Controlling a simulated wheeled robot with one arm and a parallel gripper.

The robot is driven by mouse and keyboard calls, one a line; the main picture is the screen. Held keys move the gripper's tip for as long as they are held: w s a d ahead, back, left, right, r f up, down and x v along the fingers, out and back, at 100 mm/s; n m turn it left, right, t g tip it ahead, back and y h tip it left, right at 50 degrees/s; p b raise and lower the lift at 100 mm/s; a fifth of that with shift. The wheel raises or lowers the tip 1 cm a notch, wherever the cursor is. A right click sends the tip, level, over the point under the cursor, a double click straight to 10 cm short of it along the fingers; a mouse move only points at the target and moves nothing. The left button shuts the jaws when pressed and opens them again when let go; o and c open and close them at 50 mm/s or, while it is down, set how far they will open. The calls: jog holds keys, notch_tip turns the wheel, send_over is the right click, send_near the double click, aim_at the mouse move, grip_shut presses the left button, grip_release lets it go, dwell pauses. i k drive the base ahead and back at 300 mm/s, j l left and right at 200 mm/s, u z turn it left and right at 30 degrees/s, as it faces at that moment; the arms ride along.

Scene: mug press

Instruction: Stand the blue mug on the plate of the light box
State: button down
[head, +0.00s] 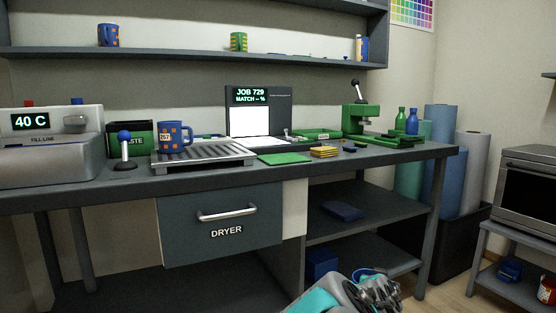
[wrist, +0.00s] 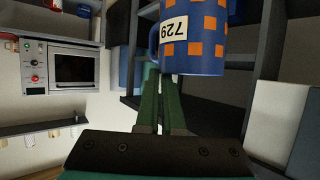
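The blue mug (wrist: 195,40) with orange squares and a 729 label fills the top of the wrist view, its handle towards the fingers. My gripper (wrist: 154,68) has its two green fingers close together at that handle. In the head view my gripper (head: 378,290) is low in front of the bench, with a bit of blue rim (head: 368,272) showing behind it. The light box (head: 271,106) stands at the back of the bench, with a bright white panel and a screen reading JOB 729, MATCH -- %. Its plate area (head: 247,143) looks empty.
Another blue mug with orange squares (head: 173,138) stands on the grey slatted rack (head: 205,153). A green mat (head: 285,158), yellow pads (head: 324,152) and a green press (head: 361,120) are on the bench to the right.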

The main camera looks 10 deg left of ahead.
aim_at(264, 141)
jog(key=i+l, duration=0.25)
jog(key=i+l+u, duration=0.15)
jog(key=l, duration=0.25)
jog(key=i+l, duration=0.3)
jog(key=i+l+u, duration=0.15)
jog(key=l, duration=0.25)
jog(key=i, duration=0.05)
